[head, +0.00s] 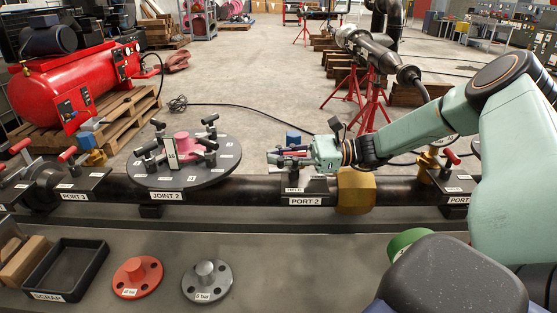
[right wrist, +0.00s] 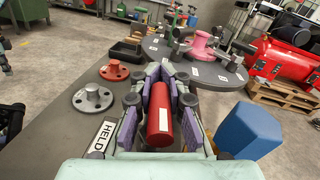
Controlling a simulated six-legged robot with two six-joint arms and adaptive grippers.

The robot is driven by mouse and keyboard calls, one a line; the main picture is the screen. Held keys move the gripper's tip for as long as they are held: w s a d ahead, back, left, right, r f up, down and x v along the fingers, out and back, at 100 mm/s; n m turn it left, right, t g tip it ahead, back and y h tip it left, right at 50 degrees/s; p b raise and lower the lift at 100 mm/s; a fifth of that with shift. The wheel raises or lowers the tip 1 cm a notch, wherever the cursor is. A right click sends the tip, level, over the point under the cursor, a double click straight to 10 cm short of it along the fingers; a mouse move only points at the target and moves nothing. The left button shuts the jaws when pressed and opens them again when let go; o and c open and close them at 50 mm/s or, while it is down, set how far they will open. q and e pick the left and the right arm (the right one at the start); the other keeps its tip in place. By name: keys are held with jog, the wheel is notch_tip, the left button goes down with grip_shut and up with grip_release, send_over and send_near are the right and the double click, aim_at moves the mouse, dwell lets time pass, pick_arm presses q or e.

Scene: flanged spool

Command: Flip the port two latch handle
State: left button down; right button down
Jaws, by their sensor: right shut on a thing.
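The port two latch handle is a red cylinder (right wrist: 160,122) in the right wrist view, lying lengthwise between the purple finger pads. My right gripper (right wrist: 160,88) is shut on it. In the head view my right gripper (head: 278,158) reaches in from the right, over the PORT 2 label (head: 305,201), and its fingers mostly hide the handle. A HELD label (right wrist: 103,137) is beside the fingers; it also shows under the gripper in the head view (head: 293,189). My left gripper is not in view.
A blue block (right wrist: 250,130) stands close beside the gripper. A round plate (head: 226,172) with black clamps and a pink flanged spool (head: 187,146) is to the left at JOINT 2. Red and grey flanges and a SCRAP tray (head: 66,270) are on the front bench.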

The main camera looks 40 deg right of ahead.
jog(key=shift+s+n+g+y+b, duration=0.1)
jog(key=shift+n+g+y+b, duration=0.3)
jog(key=shift+g+b, duration=0.1)
jog(key=c, duration=1.3)
grip_release()
jog(key=v, duration=0.7)
jog(key=shift+s+d, duration=0.1)
jog(key=shift+d, duration=0.1)
